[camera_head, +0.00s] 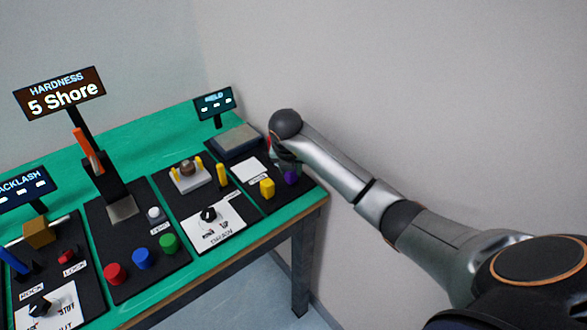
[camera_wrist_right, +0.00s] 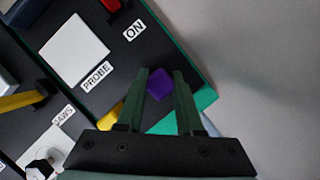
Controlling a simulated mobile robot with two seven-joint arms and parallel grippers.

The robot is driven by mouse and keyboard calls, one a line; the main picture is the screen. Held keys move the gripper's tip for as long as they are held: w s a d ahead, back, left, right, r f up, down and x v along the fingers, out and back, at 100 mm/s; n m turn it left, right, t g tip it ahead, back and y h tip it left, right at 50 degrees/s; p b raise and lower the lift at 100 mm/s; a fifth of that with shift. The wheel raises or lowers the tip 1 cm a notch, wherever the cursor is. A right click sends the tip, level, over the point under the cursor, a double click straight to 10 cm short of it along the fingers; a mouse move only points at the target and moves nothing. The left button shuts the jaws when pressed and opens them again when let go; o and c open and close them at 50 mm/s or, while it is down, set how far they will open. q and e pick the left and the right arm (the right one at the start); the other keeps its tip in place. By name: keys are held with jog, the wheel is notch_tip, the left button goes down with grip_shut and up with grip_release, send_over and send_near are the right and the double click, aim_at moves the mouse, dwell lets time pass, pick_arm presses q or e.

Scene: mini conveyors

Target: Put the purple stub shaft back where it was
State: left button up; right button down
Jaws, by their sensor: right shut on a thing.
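The purple stub shaft (camera_wrist_right: 159,84) shows between the fingertips of my right gripper (camera_wrist_right: 164,80) in the right wrist view. The gripper is shut on it. In the head view the purple shaft (camera_head: 291,177) shows just below my right gripper (camera_head: 289,166), over the right end of the black panel (camera_head: 243,188). I cannot tell whether its lower end touches the panel. A white square (camera_head: 253,170) lies on the panel to its left; it also shows in the wrist view (camera_wrist_right: 74,50) beside a PROBE label. My left gripper is not in view.
A yellow piece (camera_head: 267,187) stands close to the left of the purple shaft. A grey pad (camera_head: 236,139) and a small display (camera_head: 215,103) are behind. A red part (camera_wrist_right: 112,5) is near the ON label. The green table's right edge is close by, then a wall.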

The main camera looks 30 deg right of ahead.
jog(key=shift+f, duration=0.2)
jog(key=c, duration=0.5)
grip_release()
jog(key=shift+c, duration=0.2)
